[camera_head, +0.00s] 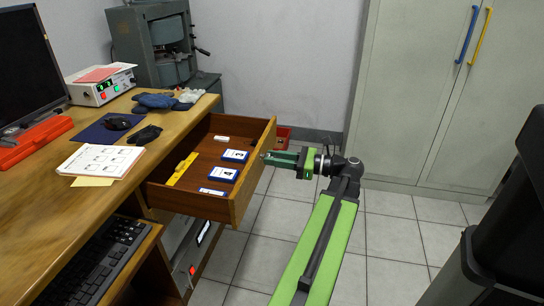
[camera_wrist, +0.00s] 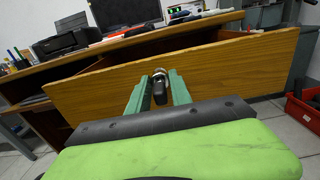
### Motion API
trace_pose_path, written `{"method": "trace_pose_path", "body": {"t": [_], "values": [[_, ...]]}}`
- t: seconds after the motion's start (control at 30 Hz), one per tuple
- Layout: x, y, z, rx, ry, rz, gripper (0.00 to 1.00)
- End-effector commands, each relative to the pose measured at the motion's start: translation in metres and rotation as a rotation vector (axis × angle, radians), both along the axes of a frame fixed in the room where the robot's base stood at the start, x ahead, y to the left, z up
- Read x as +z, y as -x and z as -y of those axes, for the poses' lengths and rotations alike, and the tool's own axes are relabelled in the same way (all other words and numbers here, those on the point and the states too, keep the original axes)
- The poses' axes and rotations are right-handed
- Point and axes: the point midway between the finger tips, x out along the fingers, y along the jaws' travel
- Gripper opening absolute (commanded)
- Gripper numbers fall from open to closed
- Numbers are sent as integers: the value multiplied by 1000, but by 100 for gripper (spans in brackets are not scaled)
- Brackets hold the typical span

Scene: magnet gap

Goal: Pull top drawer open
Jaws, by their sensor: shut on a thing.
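The top drawer (camera_head: 237,205) of the wooden desk stands pulled well out in the head view. Its wooden front panel (camera_wrist: 225,75) fills the middle of the wrist view. My gripper (camera_head: 266,157) reaches the outer face of the drawer front from the right. The knob is hidden behind the fingers in the head view. Inside the drawer lie a yellow object (camera_head: 181,169), several blue-and-white cards (camera_head: 235,156) and a small white item (camera_head: 221,139).
The desk top (camera_head: 60,215) holds papers, a mouse, gloves and a monitor. A black keyboard (camera_head: 100,262) sits on a lower shelf. A grey cabinet (camera_head: 420,90) stands at the back right, and a red bin (camera_wrist: 303,108) is on the floor. Tiled floor (camera_head: 385,245) is clear beside my arm.

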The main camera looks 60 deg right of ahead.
Motion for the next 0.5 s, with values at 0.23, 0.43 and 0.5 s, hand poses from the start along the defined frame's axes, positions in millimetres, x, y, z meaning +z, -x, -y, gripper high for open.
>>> {"method": "trace_pose_path", "body": {"t": [0.23,0.43,0.5], "values": [[1,23,9,-10,0,4,0],[1,40,14,-10,0,4,0],[1,43,14,-10,0,4,0]]}}
